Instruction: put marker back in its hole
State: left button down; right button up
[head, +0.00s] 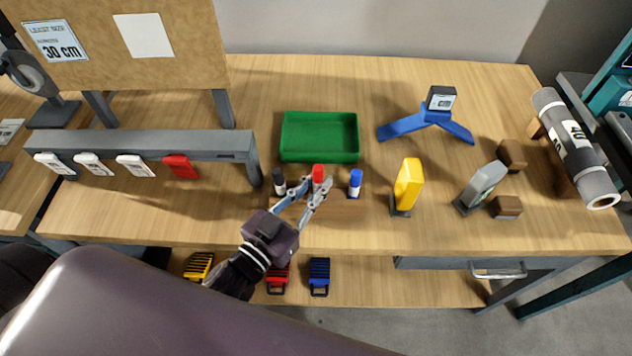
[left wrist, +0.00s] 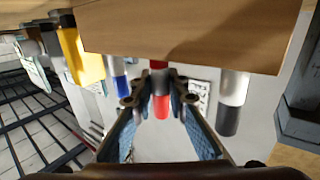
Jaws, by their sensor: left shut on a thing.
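The red marker (head: 318,172) has a red cap and is held upright between the fingertips of my left gripper (head: 310,192). My left gripper is shut on it, and it also shows between the fingers in the left wrist view (left wrist: 161,107). A wooden block (head: 340,208) holds a black marker (head: 279,181) on the left and a blue marker (head: 355,184) on the right. The red marker is between these two. In the left wrist view its lower end meets the block's edge (left wrist: 200,45); I cannot tell whether it is in a hole. My right gripper is not in view.
A green tray (head: 320,160) lies behind the block. A yellow bottle-like object (head: 408,185) stands to the right, near a grey one (head: 483,185). A grey rail (head: 150,146) stands to the left. A blue stand (head: 425,120) is behind.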

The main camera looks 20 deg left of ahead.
pick_arm(q)
jog(key=shift+f, duration=0.45)
jog(key=c, duration=1.8)
grip_release()
jog(key=v, duration=1.2)
jog(key=shift+r, duration=0.1)
